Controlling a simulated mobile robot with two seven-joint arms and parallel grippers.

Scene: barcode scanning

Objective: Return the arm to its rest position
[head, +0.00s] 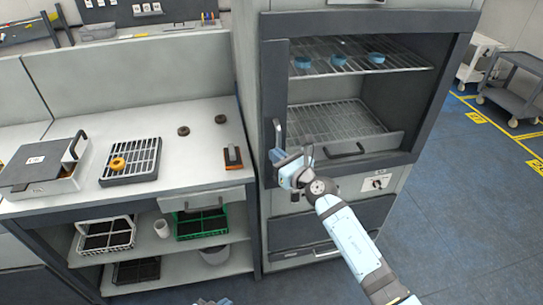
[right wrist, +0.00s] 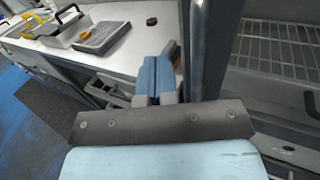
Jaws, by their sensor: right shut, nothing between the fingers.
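My right arm (head: 347,240) reaches up from the lower right in the head view. Its gripper (head: 280,157) is in front of the left side of the cabinet's open chamber, close to the upright handle (head: 277,133); I cannot tell if they touch. In the right wrist view the two blue-grey fingers (right wrist: 158,76) are together with nothing between them. My left gripper cannot be made out; only a small blue-white part of my own body shows at the bottom edge of the head view.
The tall cabinet (head: 246,110) has wire racks and several blue rings (head: 339,59) inside. Left is a worktop (head: 215,160) with a lidded box (head: 40,165), a dark grid tray (head: 145,175) bearing an orange ring, and two brown rings. Open blue floor (head: 470,210) lies to the right.

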